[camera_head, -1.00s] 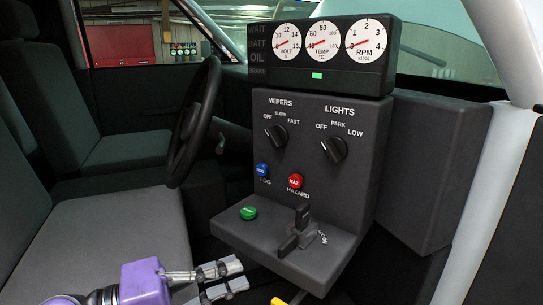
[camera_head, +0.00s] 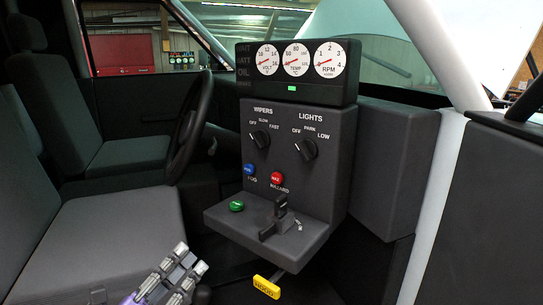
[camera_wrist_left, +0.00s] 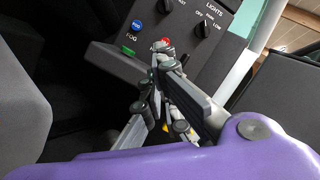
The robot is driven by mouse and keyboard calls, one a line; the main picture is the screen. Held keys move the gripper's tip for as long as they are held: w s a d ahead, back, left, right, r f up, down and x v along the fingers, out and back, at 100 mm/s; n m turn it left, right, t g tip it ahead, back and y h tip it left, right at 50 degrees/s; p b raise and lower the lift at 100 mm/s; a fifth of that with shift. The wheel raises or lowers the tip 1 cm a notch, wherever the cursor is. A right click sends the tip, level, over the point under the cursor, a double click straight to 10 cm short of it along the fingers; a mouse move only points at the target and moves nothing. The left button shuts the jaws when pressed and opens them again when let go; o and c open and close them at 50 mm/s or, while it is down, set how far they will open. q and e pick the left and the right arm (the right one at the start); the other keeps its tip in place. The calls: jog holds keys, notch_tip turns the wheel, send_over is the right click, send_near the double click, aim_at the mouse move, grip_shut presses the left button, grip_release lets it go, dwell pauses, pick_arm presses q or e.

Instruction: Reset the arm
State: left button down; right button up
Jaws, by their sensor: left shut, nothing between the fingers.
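My left gripper (camera_head: 184,259) shows at the bottom of the head view, low in front of the seat's edge. Its fingers point up and to the right, are shut and hold nothing. It is apart from the control panel (camera_head: 340,170) and its lower shelf. In the left wrist view the closed fingers (camera_wrist_left: 163,52) overlap the panel's lower part and hide some of it. My right gripper is in neither view.
The panel has a wiper knob (camera_head: 259,139), a lights knob (camera_head: 306,149), blue (camera_head: 249,169), red (camera_head: 277,178) and green (camera_head: 236,206) buttons, and a black key switch (camera_head: 280,218). A yellow hood handle (camera_head: 266,287) is below. The steering wheel (camera_head: 190,125) stands left.

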pick_arm(q)
jog(key=s+a+f+n+g+y+p, duration=0.1)
jog(key=s+a+f+n+y, duration=0.2)
jog(key=f+n, duration=0.45)
jog(key=s+a+f+n+g+y+p, duration=0.2)
jog(key=s+f+n+y, duration=0.2)
jog(key=f+n, duration=0.4)
jog(key=s+a+f+n+g+y+p, duration=0.1)
jog(key=s+a+f+n+y, duration=0.2)
jog(key=f+n, duration=0.45)
jog(key=s+d+f+n+g+p, duration=0.1)
jog(key=s+f+n+g, duration=0.1)
jog(key=s, duration=0.6)
jog(key=s+d+f+n+g+p, duration=0.1)
jog(key=s+f+n, duration=0.3)
jog(key=s, duration=0.4)
jog(key=s+d+f+n+g+p, duration=0.2)
jog(key=s+d+f+n+p, duration=0.1)
jog(key=s, duration=0.5)
jog(key=shift+s+n+g+y, duration=0.2)
jog(key=shift+n+g+y, duration=0.1)
jog(key=shift+n, duration=0.2)
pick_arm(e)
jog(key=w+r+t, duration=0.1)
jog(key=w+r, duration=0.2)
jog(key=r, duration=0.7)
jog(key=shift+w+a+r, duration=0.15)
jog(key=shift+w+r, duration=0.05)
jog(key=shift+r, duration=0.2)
